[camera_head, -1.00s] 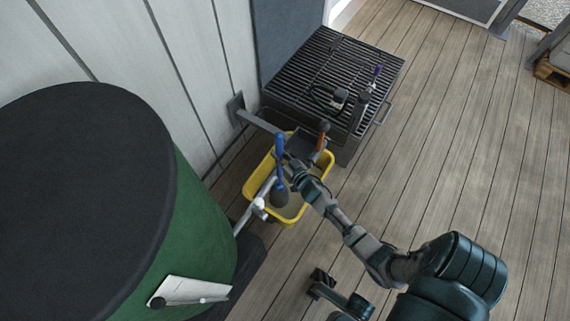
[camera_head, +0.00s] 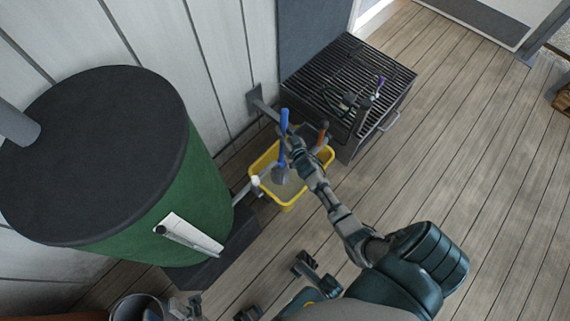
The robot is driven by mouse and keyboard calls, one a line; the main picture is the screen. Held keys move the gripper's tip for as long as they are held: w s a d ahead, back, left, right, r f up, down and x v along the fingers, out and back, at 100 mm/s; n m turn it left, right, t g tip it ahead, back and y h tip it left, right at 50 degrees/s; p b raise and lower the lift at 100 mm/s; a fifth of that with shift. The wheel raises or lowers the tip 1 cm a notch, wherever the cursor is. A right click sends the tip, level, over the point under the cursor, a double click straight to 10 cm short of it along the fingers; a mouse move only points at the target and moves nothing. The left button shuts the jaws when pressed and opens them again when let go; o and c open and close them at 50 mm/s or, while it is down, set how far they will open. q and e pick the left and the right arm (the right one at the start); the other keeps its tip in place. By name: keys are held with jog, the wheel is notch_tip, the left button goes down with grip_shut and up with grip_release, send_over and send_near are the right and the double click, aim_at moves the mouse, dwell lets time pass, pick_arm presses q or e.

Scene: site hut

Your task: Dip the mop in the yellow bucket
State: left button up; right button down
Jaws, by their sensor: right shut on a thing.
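The yellow bucket (camera_head: 290,207) stands on the floor near the wall, with greyish contents inside. My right gripper (camera_head: 293,150) is at the bucket's upper side and shut on the mop. The mop's blue handle (camera_head: 284,125) points up, nearly upright. Its grey head (camera_head: 281,175) is within the bucket's opening; I cannot tell whether it touches the contents. The gripper's fingers are small and partly hidden by my wrist. What looks like my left gripper (camera_head: 185,309) is at the bottom left edge, partly cut off, beside a metal bucket (camera_head: 125,306).
An orange-handled tool (camera_head: 322,133) stands at the bucket's far right side. A black slatted grill (camera_head: 345,75) with tools on top is behind the bucket. A green drum (camera_head: 200,205) with a black lid stands left. The plank floor (camera_head: 470,150) at right is clear.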

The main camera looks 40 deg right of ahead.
aim_at(282, 119)
notch_tip(282, 119, up, 4)
jog(key=shift+w+f+p, duration=0.1)
jog(key=shift+p, duration=1.15)
jog(key=shift+r, duration=0.3)
notch_tip(282, 119, up, 3)
jog(key=p, duration=0.2)
jog(key=shift+p, duration=0.4)
notch_tip(282, 119, up, 2)
jog(key=shift+r+p, duration=0.15)
jog(key=shift+p, duration=0.9)
jog(key=shift+r, duration=0.2)
pick_arm(q)
jog(key=w+f+m+g+y, duration=0.1)
jog(key=w+f+g, duration=0.4)
jog(key=f+g, duration=0.9)
jog(key=shift+f+m+g, duration=0.25)
jog(key=shift+m+g, duration=0.25)
jog(key=shift+m, duration=0.3)
pick_arm(e)
jog(key=shift+f, duration=0.1)
pick_arm(q)
jog(key=shift+w, duration=0.1)
